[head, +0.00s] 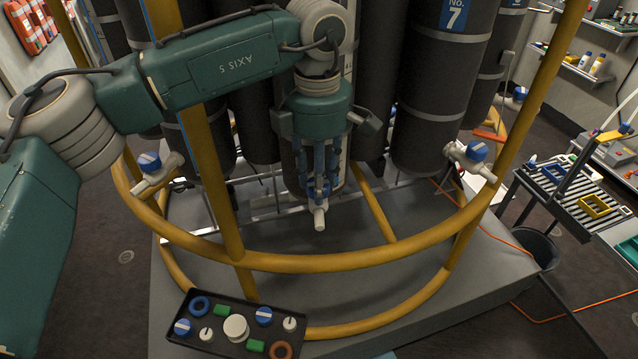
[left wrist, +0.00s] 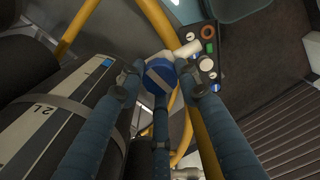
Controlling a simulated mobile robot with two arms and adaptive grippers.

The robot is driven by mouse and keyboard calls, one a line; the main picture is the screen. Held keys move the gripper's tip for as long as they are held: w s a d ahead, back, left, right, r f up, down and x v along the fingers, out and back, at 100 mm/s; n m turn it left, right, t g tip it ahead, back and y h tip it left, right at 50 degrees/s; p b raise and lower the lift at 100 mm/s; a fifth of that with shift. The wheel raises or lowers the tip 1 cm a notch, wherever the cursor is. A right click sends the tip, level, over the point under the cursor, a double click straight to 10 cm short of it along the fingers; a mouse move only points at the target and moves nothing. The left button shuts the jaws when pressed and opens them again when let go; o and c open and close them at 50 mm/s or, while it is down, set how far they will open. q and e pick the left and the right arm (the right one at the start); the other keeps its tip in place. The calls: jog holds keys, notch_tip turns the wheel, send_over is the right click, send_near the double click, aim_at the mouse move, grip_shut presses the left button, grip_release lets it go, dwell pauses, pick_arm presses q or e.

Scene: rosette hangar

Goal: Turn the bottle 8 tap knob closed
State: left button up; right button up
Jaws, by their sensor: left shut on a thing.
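My left gripper (head: 319,190) comes down from above in the middle of the head view. Its blue fingers are shut around a tap knob. In the left wrist view the knob (left wrist: 159,76) is blue with a pale stripe, between the fingertips. The white tap body (head: 319,216) sticks out below the fingers in the head view. The dark bottle (head: 290,160) behind this tap is mostly hidden by my arm, and its number cannot be read. My right gripper is in neither view.
A yellow tubular rail (head: 330,262) curves in front of the bottles. Other blue-knobbed taps stand at left (head: 150,163) and right (head: 476,152), the right one below bottle No. 7 (head: 445,90). A black tray (head: 282,322) of knobs and rings sits at the front.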

pick_arm(q)
jog(key=shift+a+m, duration=0.15)
jog(key=shift+m, duration=1.05)
jog(key=o, duration=1.2)
jog(key=shift+a, duration=0.2)
jog(key=shift+d+r, duration=0.1)
jog(key=shift+r, duration=0.05)
notch_tip(320, 180, up, 12)
jog(key=shift+f+b, duration=0.1)
jog(key=shift+b, duration=0.2)
